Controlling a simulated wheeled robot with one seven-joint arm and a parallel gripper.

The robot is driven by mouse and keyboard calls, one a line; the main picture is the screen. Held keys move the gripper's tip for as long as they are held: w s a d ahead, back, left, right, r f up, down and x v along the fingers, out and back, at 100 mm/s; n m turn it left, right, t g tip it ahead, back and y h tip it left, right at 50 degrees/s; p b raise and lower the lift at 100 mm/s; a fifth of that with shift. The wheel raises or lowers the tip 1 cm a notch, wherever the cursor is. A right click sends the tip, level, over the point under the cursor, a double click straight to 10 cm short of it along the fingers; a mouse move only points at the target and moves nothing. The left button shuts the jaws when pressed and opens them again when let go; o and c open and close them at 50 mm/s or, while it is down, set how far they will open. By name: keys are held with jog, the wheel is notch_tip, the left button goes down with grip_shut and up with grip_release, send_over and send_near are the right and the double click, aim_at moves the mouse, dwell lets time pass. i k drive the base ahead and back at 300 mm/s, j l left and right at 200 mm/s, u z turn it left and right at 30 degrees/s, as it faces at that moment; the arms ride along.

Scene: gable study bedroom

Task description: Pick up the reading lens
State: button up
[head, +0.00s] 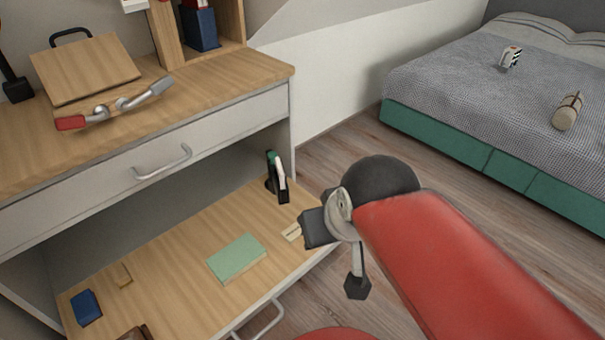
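I cannot make out a clear reading lens in the head view. A red-and-grey metal piece with rounded joints (112,107) lies along the front of the desk top, against a tilted wooden board. A small upright black, green and white object (277,177) stands at the back right of the open lower drawer; its kind is unclear. My gripper (338,257) hangs just right of the drawer, above the floor, at the end of my red arm. Its dark pads show edge-on, no held thing is visible, and its opening is unclear.
The open drawer (185,235) holds a green book (237,259), a blue box (86,307), a small wooden block (124,275) and a pale card (292,233). The desk (235,80) stands above it. A bed (455,95) is at right; floor between is clear.

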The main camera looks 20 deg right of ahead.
aim_at(280, 175)
jog(key=i+l+z, duration=0.15)
jog(key=z, duration=0.25)
jog(key=i+z, duration=0.25)
jog(key=z, duration=0.15)
